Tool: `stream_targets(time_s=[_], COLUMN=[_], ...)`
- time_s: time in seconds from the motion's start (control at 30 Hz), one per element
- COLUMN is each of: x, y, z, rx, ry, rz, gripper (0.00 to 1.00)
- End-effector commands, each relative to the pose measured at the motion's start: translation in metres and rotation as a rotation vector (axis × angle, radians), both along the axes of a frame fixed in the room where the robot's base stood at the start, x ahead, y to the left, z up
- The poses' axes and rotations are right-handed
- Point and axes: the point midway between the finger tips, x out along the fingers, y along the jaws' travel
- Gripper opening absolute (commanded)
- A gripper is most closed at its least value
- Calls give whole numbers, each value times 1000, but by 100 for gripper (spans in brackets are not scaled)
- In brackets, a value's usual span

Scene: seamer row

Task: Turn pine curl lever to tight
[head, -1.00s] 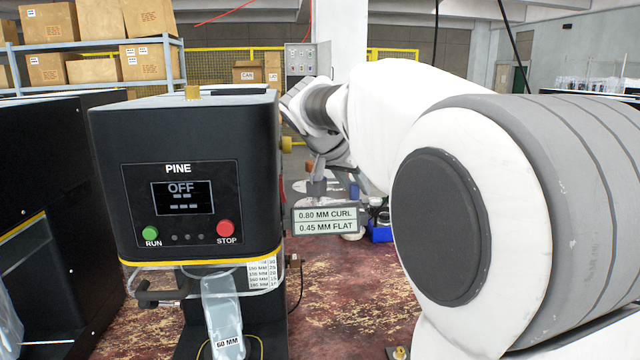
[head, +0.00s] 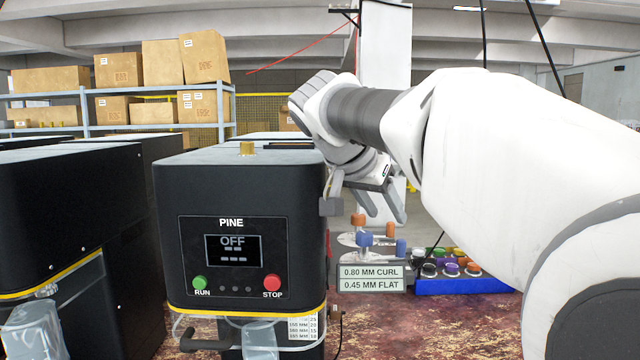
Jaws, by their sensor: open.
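The black PINE machine (head: 240,180) stands left of centre in the head view. Its display (head: 233,250) reads OFF above dashes. A sign (head: 370,278) reading 0.80 MM CURL and 0.45 MM FLAT is to the right of it. My gripper (head: 381,207) points down beyond the right side of the machine, with its fingers apart and nothing between them. I cannot make out the curl lever or its setting; the machine's right side is mostly turned away from view.
Orange and blue pieces (head: 364,239) stand behind the sign. A blue tray (head: 460,287) with several coloured round parts is to their right. Another black machine (head: 70,220) stands at left. Shelves (head: 85,103) with cartons are behind. My arm covers much of the right.

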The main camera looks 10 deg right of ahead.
Motion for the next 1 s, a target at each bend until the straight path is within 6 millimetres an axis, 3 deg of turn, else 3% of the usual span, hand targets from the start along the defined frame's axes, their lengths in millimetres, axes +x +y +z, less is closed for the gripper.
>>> stream_targets(time_s=[0.03,0.23,0.67,0.7,0.87,1.0], x=[-5,-20,-27,-27,-23,-8], y=[7,25,32,32,28,16], z=[11,34,42,42,42,40], rx=[0,-1,0,0,10,48], ry=[-3,-2,0,0,30,134], rz=[4,1,0,0,14,76], gripper=[53,53,53,51,22,0])
